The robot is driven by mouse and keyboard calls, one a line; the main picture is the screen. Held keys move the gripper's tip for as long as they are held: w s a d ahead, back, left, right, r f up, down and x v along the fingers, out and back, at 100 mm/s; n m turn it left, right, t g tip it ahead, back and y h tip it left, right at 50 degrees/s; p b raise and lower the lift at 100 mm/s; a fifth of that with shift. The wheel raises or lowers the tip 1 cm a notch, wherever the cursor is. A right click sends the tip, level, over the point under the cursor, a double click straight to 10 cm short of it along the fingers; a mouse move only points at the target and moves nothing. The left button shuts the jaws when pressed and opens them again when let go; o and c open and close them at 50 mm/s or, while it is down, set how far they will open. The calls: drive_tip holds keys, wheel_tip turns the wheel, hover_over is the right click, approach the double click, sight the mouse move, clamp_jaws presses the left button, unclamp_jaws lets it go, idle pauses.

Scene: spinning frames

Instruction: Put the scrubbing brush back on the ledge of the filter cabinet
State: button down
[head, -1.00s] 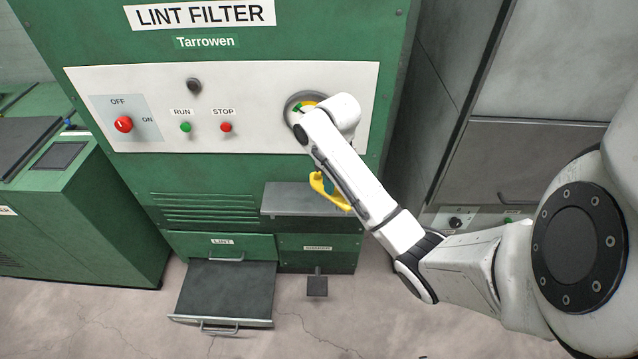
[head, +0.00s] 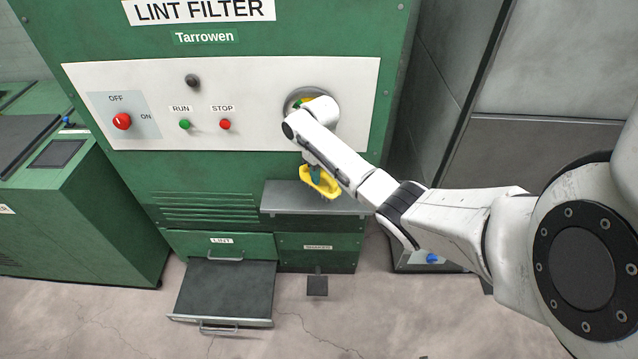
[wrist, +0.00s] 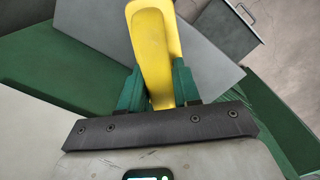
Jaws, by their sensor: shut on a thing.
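The yellow scrubbing brush (head: 321,182) is held in front of the green lint filter cabinet (head: 230,170), over the grey ledge (head: 300,199) in the head view. Whether its bristles touch the ledge I cannot tell. In the wrist view the brush's yellow body (wrist: 153,55) stands between the green fingers of my gripper (wrist: 158,85), which is shut on it. The ledge's grey plate (wrist: 210,75) lies beyond the brush there. In the head view my gripper (head: 314,174) is mostly hidden behind my arm and the brush.
Above the ledge, a white panel carries a red switch (head: 122,121), buttons and a round gauge (head: 296,100) partly covered by my arm. Below, the lint drawer (head: 222,290) is pulled out and a pedal (head: 317,286) sticks out near the floor.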

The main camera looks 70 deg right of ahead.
drive_tip(key=shift+w+d+f+b, duration=0.2)
drive_tip(key=shift+f+b, duration=0.2)
drive_tip(key=shift+f, duration=0.1)
drive_tip(key=shift+w+d+f+b, duration=0.15)
drive_tip(key=shift+f+b, duration=0.2)
drive_tip(key=shift+b, duration=0.25)
wheel_tip(320, 180, down, 3)
drive_tip(key=b, duration=0.3)
drive_tip(key=shift+f, duration=0.1)
drive_tip(key=c, duration=0.8)
unclamp_jaws()
wheel_tip(320, 180, up, 12)
drive_tip(key=shift+r+b, duration=0.25)
drive_tip(key=shift+b, duration=0.1)
